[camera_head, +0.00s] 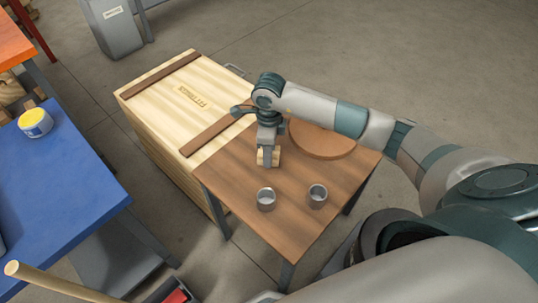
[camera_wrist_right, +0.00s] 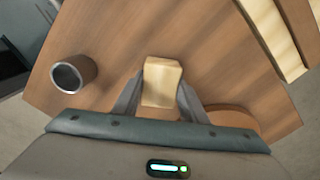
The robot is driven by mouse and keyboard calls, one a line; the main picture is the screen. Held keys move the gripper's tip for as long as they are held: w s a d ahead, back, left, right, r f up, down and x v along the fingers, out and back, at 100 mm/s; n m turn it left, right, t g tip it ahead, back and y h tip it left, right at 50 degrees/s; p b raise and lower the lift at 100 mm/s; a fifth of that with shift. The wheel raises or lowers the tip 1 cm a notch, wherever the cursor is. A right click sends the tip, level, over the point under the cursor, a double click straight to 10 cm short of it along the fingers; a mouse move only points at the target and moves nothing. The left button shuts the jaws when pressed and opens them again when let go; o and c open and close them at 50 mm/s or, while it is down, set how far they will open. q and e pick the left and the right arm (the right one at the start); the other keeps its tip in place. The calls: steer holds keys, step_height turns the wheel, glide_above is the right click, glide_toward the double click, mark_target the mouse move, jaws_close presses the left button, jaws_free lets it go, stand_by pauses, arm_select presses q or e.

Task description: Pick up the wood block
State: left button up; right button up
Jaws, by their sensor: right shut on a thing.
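The wood block (camera_wrist_right: 162,84) is pale and sits between the two fingers of my right gripper (camera_wrist_right: 160,100) in the right wrist view. In the head view the right gripper (camera_head: 268,161) points down over the brown table (camera_head: 235,176), shut on the block (camera_head: 262,157). The gripper partly hides the block there. I cannot tell whether the block touches the tabletop. My left gripper is not in view.
A round brown board (camera_head: 322,142) lies behind. A wooden crate (camera_head: 160,95) adjoins the table. A blue table (camera_head: 60,190) stands left.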

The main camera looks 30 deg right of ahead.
steer(key=r, duration=0.2)
steer(key=shift+s+d+r, duration=0.25)
steer(key=shift+s+r, duration=0.05)
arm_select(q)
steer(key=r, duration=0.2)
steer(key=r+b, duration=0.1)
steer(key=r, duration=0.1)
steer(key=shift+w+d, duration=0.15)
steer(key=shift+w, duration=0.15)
arm_select(e)
steer(key=s+d+r, duration=0.4)
steer(key=s+r, duration=0.2)
steer(key=s, duration=0.4)
steer(key=shift+d+r, duration=0.3)
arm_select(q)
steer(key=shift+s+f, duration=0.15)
